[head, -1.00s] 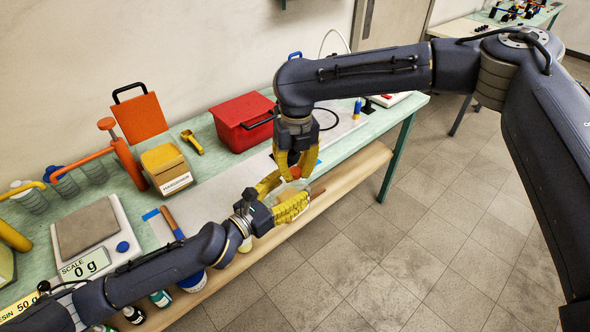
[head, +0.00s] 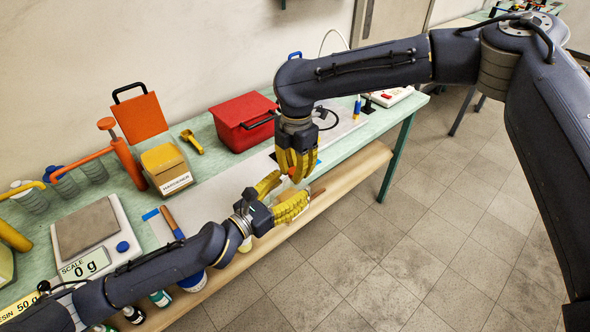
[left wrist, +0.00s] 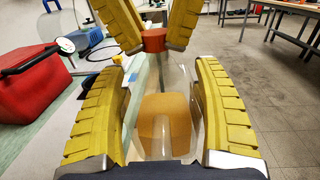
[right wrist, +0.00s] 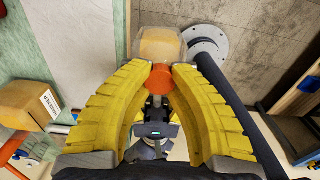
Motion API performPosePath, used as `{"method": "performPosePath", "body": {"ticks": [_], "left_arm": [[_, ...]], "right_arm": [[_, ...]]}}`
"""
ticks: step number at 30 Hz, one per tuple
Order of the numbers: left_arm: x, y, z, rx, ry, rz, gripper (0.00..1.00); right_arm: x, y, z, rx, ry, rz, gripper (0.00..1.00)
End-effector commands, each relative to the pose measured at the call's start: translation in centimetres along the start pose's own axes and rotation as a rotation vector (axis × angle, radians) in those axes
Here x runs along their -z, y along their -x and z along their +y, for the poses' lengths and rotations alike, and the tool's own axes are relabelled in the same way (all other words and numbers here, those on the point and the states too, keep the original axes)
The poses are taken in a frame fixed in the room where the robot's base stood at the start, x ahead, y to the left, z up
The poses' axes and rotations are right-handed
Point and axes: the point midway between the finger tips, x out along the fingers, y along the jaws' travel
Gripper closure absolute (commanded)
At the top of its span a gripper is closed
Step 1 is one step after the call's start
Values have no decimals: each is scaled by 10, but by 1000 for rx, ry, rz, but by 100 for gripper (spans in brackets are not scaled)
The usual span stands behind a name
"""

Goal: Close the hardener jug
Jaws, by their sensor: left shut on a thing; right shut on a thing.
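A clear jug (left wrist: 165,80) with amber contents (left wrist: 165,125) is held between the fingers of my left gripper (head: 284,194), which is shut on it. The red-orange cap (left wrist: 153,40) is at the jug's mouth. My right gripper (head: 293,177) is above and is shut on the cap. In the right wrist view the cap (right wrist: 160,77) sits between the yellow fingertips, with the amber jug contents (right wrist: 160,45) just beyond. I cannot tell how tightly the cap is seated. In the head view the fingers hide most of the jug.
A wooden-handled tool (head: 172,221) lies near the front edge. Open floor lies to the right.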

Motion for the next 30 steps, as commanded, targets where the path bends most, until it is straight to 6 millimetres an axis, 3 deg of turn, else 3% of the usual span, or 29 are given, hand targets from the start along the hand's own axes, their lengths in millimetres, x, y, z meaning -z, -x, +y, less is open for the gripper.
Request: {"method": "performPosePath", "body": {"ticks": [24, 30], "left_arm": [[-1, 0, 0, 0, -1, -2, 100], [-1, 0, 0, 0, -1, -2, 100]], "right_arm": [[0, 0, 0, 0, -1388, 0, 100], [0, -1, 0, 0, -1646, 0, 100]]}}
